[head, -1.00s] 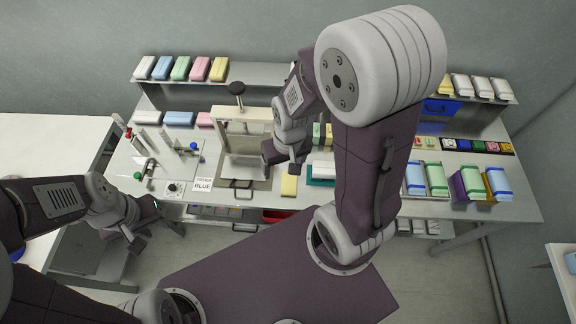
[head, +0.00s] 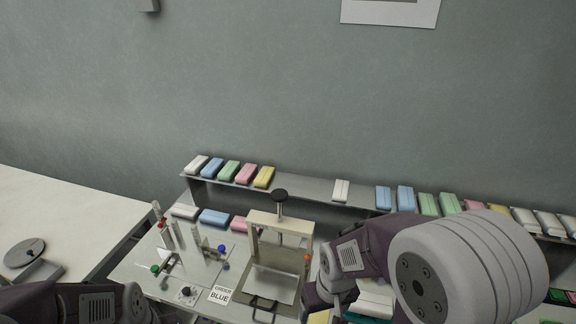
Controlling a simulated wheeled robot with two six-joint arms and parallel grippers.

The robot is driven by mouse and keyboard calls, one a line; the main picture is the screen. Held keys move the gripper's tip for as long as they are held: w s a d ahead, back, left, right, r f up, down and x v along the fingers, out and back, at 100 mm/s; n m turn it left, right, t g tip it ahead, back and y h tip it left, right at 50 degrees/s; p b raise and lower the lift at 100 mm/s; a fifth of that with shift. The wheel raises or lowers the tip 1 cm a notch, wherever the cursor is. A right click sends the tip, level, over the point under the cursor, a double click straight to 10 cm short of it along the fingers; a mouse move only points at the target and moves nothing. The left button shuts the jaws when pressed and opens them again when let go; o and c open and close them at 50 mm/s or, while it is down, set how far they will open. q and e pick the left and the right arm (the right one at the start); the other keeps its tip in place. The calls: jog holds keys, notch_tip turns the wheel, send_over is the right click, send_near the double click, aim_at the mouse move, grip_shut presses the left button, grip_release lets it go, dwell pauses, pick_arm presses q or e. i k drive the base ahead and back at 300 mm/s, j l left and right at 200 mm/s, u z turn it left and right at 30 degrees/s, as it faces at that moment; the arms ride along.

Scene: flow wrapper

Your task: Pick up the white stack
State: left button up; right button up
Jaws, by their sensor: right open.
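Several white stacks show. One (head: 374,297) lies right of the press, partly behind my right arm, at a teal tray (head: 362,318). Another (head: 341,189) lies alone on the upper shelf, one (head: 196,164) at that shelf's left end, and one (head: 185,212) below it. More white stacks (head: 523,220) are at the far right. My right gripper (head: 316,299) is open, between the press and the tray, apart from the shelf stacks. Its fingertips are partly hard to make out. My left wrist shows at the bottom left; its gripper is below the frame.
A cream press (head: 280,222) with a black knob stands mid-bench. A card reading "ORDER BLUE" (head: 220,295) lies left of it, near upright rods. Blue (head: 383,197), green, pink and yellow stacks line the upper shelf (head: 310,193). My right arm hides much of the bench.

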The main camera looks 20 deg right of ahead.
aim_at(368, 304)
jog(key=l+z, duration=0.1)
jog(key=z, duration=1.4)
